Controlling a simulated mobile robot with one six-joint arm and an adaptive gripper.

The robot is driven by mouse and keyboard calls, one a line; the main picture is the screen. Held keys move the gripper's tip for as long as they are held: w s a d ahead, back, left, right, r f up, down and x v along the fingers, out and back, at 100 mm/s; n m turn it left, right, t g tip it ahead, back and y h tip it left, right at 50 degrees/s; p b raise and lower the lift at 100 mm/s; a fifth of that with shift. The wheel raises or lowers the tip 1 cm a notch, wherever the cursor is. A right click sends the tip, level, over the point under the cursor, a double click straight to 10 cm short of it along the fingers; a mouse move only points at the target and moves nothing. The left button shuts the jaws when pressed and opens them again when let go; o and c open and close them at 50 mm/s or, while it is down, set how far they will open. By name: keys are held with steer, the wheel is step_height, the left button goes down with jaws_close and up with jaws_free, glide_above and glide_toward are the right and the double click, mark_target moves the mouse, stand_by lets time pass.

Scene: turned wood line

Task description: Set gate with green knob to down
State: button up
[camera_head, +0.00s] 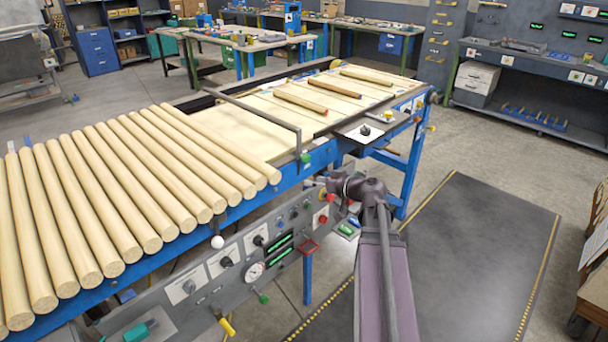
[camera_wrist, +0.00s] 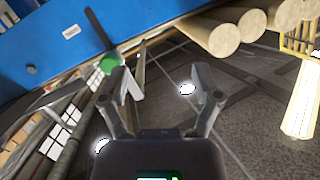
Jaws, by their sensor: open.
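The gate (camera_head: 250,108) is a dark bar spanning the line, bent down at its near end. Its bar appears to stand above the belt. Its green knob (camera_head: 305,157) is at the near blue rail. In the wrist view the green knob (camera_wrist: 109,63) is just beyond and left of my left finger, not between the fingers, and a dark rod (camera_wrist: 98,27) runs up from it. My gripper (camera_wrist: 168,80) is open and empty. In the head view my gripper (camera_head: 316,184) is below the green knob, small and partly hidden by my wrist.
Several pale wooden rods (camera_head: 110,190) lie left of the gate; a few thinner turned pieces (camera_head: 300,103) lie right of it. A grey control panel (camera_head: 205,275) with dials and levers hangs below the rail. A white knob (camera_head: 217,242) is further left. The dark floor mat (camera_head: 465,235) is clear.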

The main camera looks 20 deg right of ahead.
mark_target(308, 159)
steer(key=d+m+t+h+b, duration=0.1)
steer(key=d+t+b, duration=0.1)
steer(key=d, duration=0.6)
steer(key=shift+s+t+b, duration=0.3)
steer(key=shift+t+b, duration=0.1)
steer(key=shift+t, duration=0.4)
steer(key=shift+w, duration=0.15)
steer(key=x, duration=1.3)
steer(key=shift+w+f, duration=0.2)
steer(key=shift+w, duration=0.1)
jaws_close()
